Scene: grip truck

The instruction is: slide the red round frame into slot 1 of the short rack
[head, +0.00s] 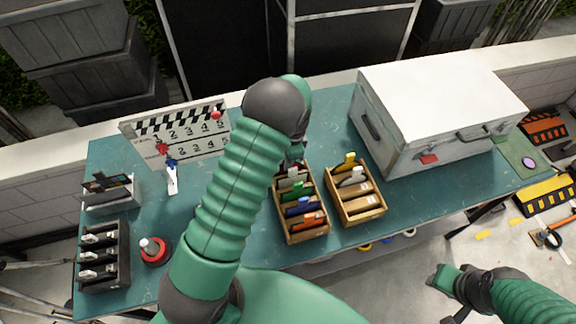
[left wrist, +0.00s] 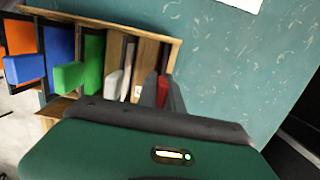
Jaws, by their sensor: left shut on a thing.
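My left gripper (left wrist: 163,92) is shut on a red piece (left wrist: 163,88), which I take to be the red frame. Only a small part of it shows between the fingers, so its round shape cannot be made out. It is at the end of the longer wooden rack (head: 279,222), beside the white and green frames; I cannot tell whether it is still inside. In the head view my forearm hides most of this gripper. The shorter wooden rack (head: 378,213) stands just right, holding a yellow and a white piece. My right gripper (head: 447,301) hangs at the lower right, fingers unclear.
A large pale case (head: 440,85) stands right of the racks. A clapper board (head: 185,140) stands at back left. A dark rack (head: 105,255), a grey holder (head: 110,193) and a red round-based object (head: 155,252) are at left. Teal tabletop is bare behind the racks.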

